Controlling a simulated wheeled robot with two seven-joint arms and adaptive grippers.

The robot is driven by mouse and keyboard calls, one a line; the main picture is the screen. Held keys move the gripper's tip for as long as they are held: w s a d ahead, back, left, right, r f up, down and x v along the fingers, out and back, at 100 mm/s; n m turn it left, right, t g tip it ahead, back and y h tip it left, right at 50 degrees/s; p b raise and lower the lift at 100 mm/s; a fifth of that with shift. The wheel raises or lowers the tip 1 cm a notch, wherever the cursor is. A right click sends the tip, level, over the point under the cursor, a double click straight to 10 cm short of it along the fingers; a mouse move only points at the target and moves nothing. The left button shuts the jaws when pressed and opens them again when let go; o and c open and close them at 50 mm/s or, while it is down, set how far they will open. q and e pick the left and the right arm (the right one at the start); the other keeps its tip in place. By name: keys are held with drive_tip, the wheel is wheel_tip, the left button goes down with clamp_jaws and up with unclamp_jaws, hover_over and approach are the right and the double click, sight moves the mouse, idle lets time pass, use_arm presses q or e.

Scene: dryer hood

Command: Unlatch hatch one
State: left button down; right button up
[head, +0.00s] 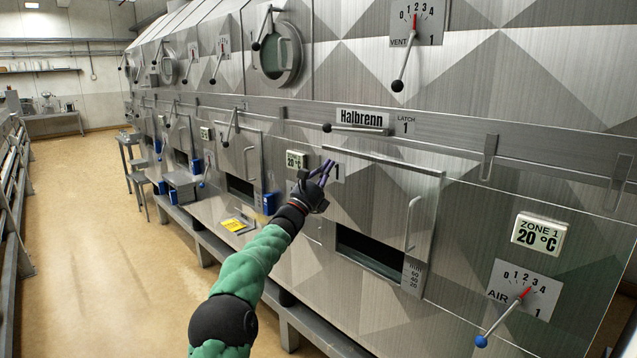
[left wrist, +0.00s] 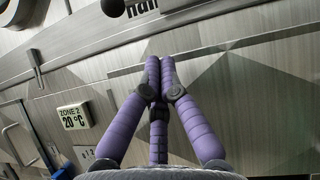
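Hatch one (head: 380,205) is a brushed-steel panel marked 1, with a vertical bar handle (head: 412,222) and a dark gap along its bottom. The latch 1 lever (head: 360,130) lies horizontal above it, under the Halbrenn label, its black knob (head: 327,128) at the left end. My left gripper (head: 326,168) is below the knob, in front of the hatch's upper left corner. In the left wrist view its purple fingers (left wrist: 158,65) meet at the tips with nothing between them. The knob (left wrist: 112,7) shows at that view's top edge, apart from the fingers. My right gripper is out of view.
The zone 1 display (head: 539,233) and air dial lever (head: 512,312) are at right. The vent lever (head: 405,65) hangs above. A zone 2 display (head: 296,160) is just left of my gripper. The floor aisle (head: 90,230) at left is open.

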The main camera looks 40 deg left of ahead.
use_arm(q)
drive_tip(key=v, duration=0.4)
drive_tip(key=shift+s+a+f, duration=0.1)
drive_tip(key=shift+s, duration=0.05)
idle(0.4)
